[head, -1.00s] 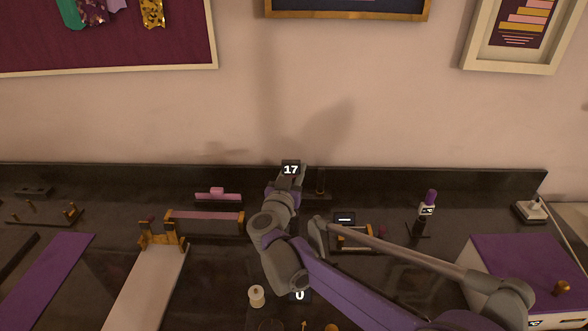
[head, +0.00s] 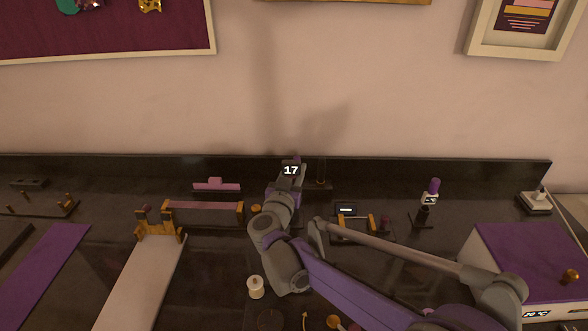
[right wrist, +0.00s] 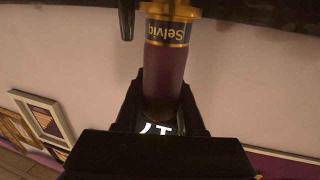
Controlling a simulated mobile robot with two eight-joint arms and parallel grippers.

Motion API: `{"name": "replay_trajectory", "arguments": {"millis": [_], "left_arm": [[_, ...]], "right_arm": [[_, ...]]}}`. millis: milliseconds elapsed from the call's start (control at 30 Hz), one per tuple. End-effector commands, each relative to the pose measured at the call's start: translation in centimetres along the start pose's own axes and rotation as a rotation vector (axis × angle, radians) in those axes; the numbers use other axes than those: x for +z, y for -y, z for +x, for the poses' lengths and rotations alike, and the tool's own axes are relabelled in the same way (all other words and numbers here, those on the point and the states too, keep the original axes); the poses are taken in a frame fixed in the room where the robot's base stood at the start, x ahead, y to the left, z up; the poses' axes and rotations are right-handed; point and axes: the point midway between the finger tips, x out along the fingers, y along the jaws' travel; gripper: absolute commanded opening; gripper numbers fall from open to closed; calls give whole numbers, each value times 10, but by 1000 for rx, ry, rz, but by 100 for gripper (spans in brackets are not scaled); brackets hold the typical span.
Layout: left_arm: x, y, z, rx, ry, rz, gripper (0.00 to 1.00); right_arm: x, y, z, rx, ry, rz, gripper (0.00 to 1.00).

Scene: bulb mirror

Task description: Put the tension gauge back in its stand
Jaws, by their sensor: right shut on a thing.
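My right gripper (head: 290,178) is at the back of the dark counter, at the end of the arm from the lower right. It is shut on what looks like the tension gauge (right wrist: 165,72), a purple cylinder with a gold collar and a "Selviq" label. Its lit display reads 17 in the head view (head: 291,170). In the wrist view the display is partly hidden between the jaws. A low dark stand (head: 320,186) with an upright post is just right of the gripper. It may be the gauge's stand; whether the gauge touches it is unclear. My left gripper is not in view.
A purple-topped device on a dark stand (head: 422,216) is to the right, past a gold-armed holder with a display (head: 352,226). A pink bar (head: 204,207) lies left of my arm. A white spool (head: 255,287) is in front. The wall rises behind the counter.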

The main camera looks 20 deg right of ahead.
Motion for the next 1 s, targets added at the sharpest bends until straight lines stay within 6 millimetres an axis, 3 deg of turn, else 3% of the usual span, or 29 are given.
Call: {"name": "replay_trajectory", "arguments": {"millis": [533, 567, 733, 1000], "left_arm": [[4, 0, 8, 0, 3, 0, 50], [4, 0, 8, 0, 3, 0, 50], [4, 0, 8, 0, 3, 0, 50], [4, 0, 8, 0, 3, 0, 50]], "right_arm": [[12, 0, 0, 0, 0, 0, 0], [12, 0, 0, 0, 0, 0, 40], [12, 0, 0, 0, 0, 0, 70], [12, 0, 0, 0, 0, 0, 73]]}}
